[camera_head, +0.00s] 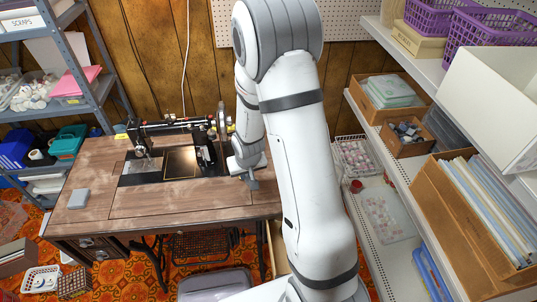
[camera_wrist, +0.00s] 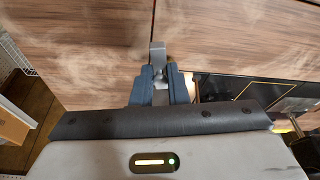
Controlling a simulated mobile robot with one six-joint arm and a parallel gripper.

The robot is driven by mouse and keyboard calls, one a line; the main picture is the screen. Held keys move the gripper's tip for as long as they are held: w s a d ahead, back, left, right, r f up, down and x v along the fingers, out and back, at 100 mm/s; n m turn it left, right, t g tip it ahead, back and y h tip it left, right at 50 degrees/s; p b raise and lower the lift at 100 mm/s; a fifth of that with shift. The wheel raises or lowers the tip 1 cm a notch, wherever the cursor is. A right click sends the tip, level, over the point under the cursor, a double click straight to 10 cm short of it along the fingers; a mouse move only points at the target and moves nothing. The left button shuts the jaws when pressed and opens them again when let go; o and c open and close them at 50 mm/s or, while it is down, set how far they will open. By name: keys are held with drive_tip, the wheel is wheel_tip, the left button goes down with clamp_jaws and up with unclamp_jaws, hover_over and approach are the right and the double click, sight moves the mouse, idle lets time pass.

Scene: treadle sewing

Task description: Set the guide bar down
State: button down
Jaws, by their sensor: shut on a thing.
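The guide bar (camera_wrist: 158,52) is a small grey metal piece. In the wrist view it stands out between the two blue-grey fingers of my gripper (camera_wrist: 160,88), which is shut on it. Its far end shows over the brown wooden top of the sewing table (camera_wrist: 225,30); I cannot tell whether it touches the wood. In the head view my gripper (camera_head: 252,184) is low over the right part of the table top (camera_head: 215,199), right of the black sewing machine (camera_head: 175,127). The guide bar cannot be made out clearly there.
A small grey box (camera_head: 78,198) lies on the table's left part. The front of the table top is mostly clear. Shelves with boxes and purple baskets (camera_head: 490,28) stand close on the right. A metal rack (camera_head: 95,95) stands at the left.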

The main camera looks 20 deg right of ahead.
drive_tip(key=s+d+r+m+b, duration=0.1)
drive_tip(key=d+r, duration=0.2)
drive_tip(key=d, duration=0.2)
drive_tip(key=d+r+m+b, duration=0.1)
drive_tip(key=d+r, duration=0.2)
drive_tip(key=d, duration=0.2)
drive_tip(key=shift+h, duration=0.4)
drive_tip(key=f, duration=0.5)
drive_tip(key=shift+d+f, duration=0.25)
drive_tip(key=shift+f, duration=0.1)
drive_tip(key=shift+f+b, duration=0.65)
drive_tip(key=shift+f, duration=1.3)
drive_tip(key=shift+f, duration=0.25)
drive_tip(key=c, duration=1.4)
unclamp_jaws()
drive_tip(key=shift+r, duration=0.1)
drive_tip(key=shift+c, duration=0.2)
